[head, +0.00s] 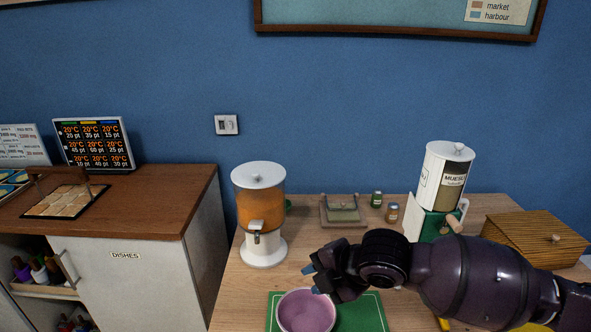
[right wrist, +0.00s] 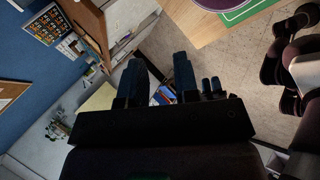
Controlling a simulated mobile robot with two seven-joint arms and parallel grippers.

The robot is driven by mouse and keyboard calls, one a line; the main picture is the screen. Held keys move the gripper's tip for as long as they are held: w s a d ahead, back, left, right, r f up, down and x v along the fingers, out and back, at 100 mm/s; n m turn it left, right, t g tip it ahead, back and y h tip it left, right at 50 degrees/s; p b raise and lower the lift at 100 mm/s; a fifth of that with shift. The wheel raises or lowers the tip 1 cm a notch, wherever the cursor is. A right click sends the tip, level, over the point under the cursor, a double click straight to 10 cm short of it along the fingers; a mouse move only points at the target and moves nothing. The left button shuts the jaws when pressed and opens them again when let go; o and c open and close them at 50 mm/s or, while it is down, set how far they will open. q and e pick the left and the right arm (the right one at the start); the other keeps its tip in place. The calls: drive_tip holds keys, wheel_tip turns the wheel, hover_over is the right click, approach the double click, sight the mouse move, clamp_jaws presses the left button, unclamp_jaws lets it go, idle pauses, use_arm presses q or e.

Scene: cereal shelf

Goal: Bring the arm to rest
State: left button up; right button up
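My right gripper (head: 313,280) reaches in from the right in the head view, above a pink bowl (head: 306,311) on a green mat (head: 362,314). Its two blue-tipped fingers are apart. In the right wrist view the gripper (right wrist: 159,75) is open, with nothing between its fingers. That view looks past the table edge to the floor; a bit of the bowl and mat shows at its top. My left gripper does not show in the head view. Two small dark tips in the right wrist view may belong to it, but I cannot tell its state.
A dispenser with orange contents (head: 261,213) stands left on the table (head: 240,300). A muesli dispenser (head: 446,177), small jars (head: 392,212) and a wooden bread box (head: 535,238) stand at the back and right. A dishes cabinet (head: 128,285) is at the left, with a floor gap between.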

drive_tip(key=s+d+f+m+t+h, duration=0.1)
drive_tip(key=d+f+m+t, duration=0.4)
drive_tip(key=m, duration=0.5)
drive_tip(key=s+d+f+m+t+h, duration=0.1)
drive_tip(key=d+f+m+t, duration=0.35)
drive_tip(key=d+m, duration=0.45)
drive_tip(key=s+d+f+m+g+h, duration=0.1)
drive_tip(key=s+d+f+m+h, duration=0.1)
drive_tip(key=s+f, duration=0.5)
drive_tip(key=s+d+f+m+g+h, duration=0.2)
drive_tip(key=s+d+f, duration=0.5)
drive_tip(key=s, duration=0.6)
drive_tip(key=f+m+h, duration=0.1)
drive_tip(key=m, duration=0.1)
drive_tip(key=shift+s+d+m, duration=0.2)
drive_tip(key=shift+d+m, duration=0.05)
drive_tip(key=shift+m, duration=0.05)
drive_tip(key=shift+g, duration=0.25)
